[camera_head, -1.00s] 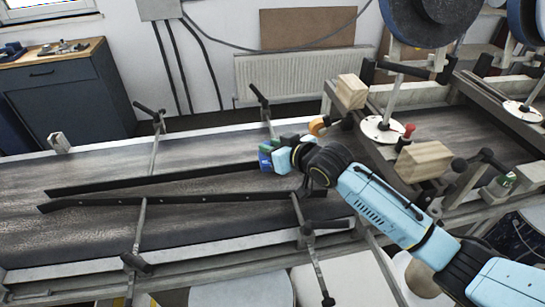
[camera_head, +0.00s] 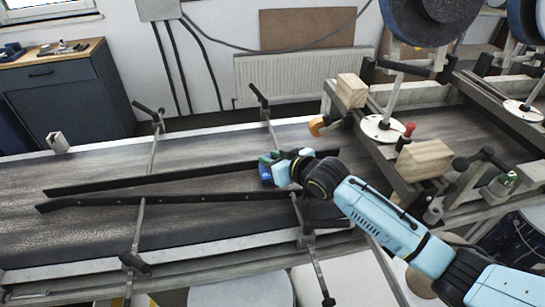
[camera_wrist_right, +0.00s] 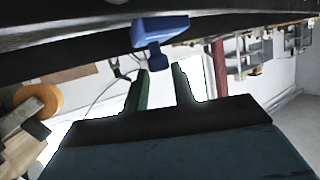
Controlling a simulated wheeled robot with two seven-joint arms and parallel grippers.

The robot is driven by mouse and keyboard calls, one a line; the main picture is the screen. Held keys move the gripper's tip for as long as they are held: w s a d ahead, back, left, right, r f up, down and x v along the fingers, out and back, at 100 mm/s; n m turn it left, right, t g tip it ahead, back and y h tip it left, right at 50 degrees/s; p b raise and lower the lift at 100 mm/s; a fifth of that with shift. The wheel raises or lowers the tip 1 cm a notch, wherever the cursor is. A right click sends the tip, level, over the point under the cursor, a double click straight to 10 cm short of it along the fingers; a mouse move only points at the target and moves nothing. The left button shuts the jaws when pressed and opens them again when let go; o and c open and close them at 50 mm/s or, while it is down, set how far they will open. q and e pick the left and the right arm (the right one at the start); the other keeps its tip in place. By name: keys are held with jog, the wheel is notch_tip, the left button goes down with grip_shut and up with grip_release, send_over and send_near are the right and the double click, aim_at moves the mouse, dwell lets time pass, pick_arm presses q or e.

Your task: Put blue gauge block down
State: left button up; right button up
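The blue gauge block (camera_head: 265,173) shows in the head view just beyond the tips of my right gripper (camera_head: 271,163), over the belt between the dark guide rails. In the right wrist view the blue gauge block (camera_wrist_right: 160,31) has a wide part and a narrower stem. The stem reaches down between the fingertips of my right gripper (camera_wrist_right: 160,72). These two fingers stand apart, with a bright gap between them and a small gap beside the stem. I cannot tell whether the block touches the belt. My left gripper is out of view.
The conveyor belt (camera_head: 90,221) is clear on the left. Two dark guide rails (camera_head: 150,179) run along it. A wooden block (camera_head: 424,160), a red knob (camera_head: 409,129) and an orange part (camera_head: 316,127) stand at the right-hand frame.

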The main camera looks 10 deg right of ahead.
jog(key=o, duration=0.3)
jog(key=shift+r, duration=0.1)
jog(key=shift+r, duration=0.35)
jog(key=shift+s+r, duration=0.2)
jog(key=shift+r, duration=0.1)
jog(key=shift+p+v, duration=0.5)
jog(key=shift+v, duration=3)
